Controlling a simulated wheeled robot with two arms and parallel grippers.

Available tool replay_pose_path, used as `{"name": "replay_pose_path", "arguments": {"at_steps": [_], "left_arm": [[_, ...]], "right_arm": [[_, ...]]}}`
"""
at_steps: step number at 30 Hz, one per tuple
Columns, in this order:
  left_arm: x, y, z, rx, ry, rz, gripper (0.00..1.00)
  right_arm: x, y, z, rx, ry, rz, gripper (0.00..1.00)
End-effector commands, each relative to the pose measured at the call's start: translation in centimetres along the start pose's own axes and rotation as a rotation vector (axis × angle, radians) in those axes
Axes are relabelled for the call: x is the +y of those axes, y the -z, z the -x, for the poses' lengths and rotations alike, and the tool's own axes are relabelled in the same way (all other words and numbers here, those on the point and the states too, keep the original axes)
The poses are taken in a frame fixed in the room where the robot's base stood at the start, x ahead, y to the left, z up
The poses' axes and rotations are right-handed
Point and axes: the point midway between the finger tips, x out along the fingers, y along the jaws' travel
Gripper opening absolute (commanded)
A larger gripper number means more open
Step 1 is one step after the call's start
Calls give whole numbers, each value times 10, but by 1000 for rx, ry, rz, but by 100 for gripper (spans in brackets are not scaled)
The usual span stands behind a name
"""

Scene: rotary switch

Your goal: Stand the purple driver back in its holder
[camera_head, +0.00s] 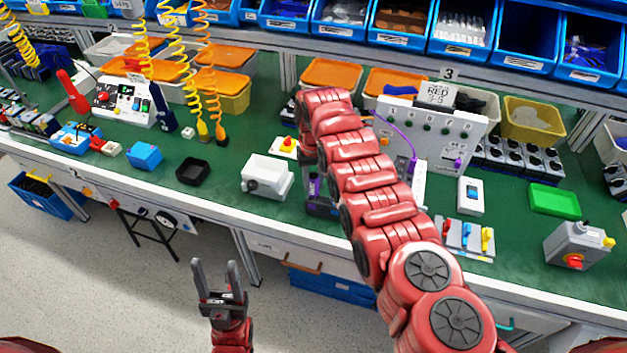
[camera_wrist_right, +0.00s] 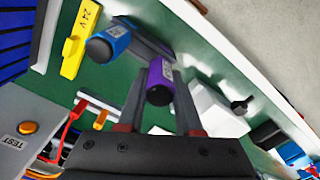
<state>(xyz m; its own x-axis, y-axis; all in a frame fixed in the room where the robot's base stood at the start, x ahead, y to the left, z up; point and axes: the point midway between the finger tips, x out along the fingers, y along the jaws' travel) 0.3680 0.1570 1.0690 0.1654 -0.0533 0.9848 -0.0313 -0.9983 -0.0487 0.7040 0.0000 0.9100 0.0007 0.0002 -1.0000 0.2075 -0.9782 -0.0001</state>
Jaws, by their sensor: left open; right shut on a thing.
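The purple driver (camera_wrist_right: 160,80) is between the two fingers of my right gripper (camera_wrist_right: 158,98), which is shut on it. Its round dark end faces the wrist camera. A blue driver (camera_wrist_right: 108,42) stands beside it, apart from the fingers. A dark grey block (camera_wrist_right: 150,40), probably the holder, shows partly behind the two handles. I cannot tell whether the purple driver's lower end is in it. In the head view a bit of purple (camera_head: 316,186) shows beside my right arm, which hides most of that spot. My left gripper (camera_head: 215,266) is open and empty, in front of the bench.
A white box with a knob (camera_head: 267,177) stands left of the right gripper. A grey panel (camera_head: 430,130) with a purple cable stands behind. A yellow piece marked 24V (camera_wrist_right: 80,40) lies near the blue driver. A black tray (camera_head: 193,172) is further left.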

Motion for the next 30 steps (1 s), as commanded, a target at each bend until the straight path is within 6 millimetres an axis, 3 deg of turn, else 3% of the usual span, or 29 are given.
{"name": "replay_pose_path", "arguments": {"at_steps": [15, 16, 21, 30], "left_arm": [[1, -3, 16, 0, 0, 0, 56], [1, -2, 14, 0, 0, 0, 56], [1, -2, 14, 0, 0, 0, 56], [1, -2, 14, 0, 0, 0, 56]], "right_arm": [[0, 0, -17, 0, 0, 0, 0], [0, 0, -15, 0, 0, 0, 39], [0, 0, -15, 0, 0, 0, 69], [0, 0, -15, -1, 0, 0, 69]]}}
